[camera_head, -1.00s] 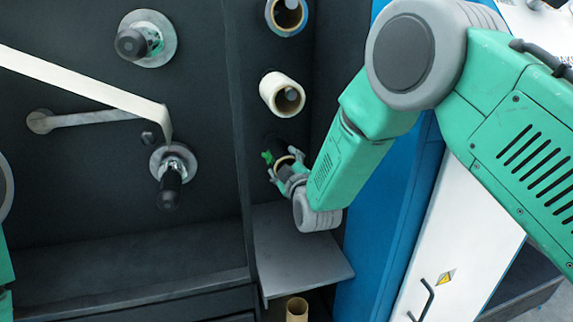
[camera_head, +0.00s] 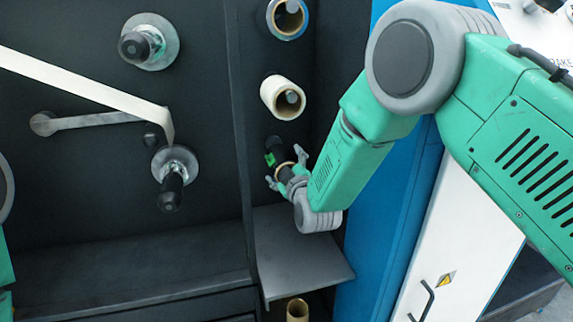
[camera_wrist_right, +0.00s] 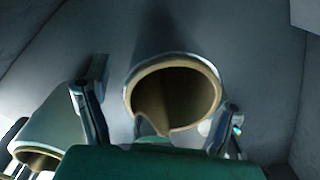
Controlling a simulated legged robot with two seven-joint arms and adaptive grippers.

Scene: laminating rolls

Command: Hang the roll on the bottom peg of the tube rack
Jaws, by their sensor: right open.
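A dark roll with a green patch and a tan core (camera_head: 270,148) sticks out from the rack panel at the bottom peg position, below the other two rolls. Its open tan end faces my right gripper (camera_head: 285,168). The gripper is open, one finger on each side of the roll's near end. In the right wrist view, the roll (camera_wrist_right: 178,60) shows between the spread fingers (camera_wrist_right: 160,118), its hollow end facing the camera. The peg inside it cannot be made out. My left gripper is out of view; only a bit of green arm shows at the left edge.
A cream roll (camera_head: 280,96) and a blue-edged roll (camera_head: 288,18) hang above. A grey shelf (camera_head: 300,255) lies below my gripper, with a tan tube (camera_head: 297,310) under it. A blue panel (camera_head: 385,230) stands right of the rack.

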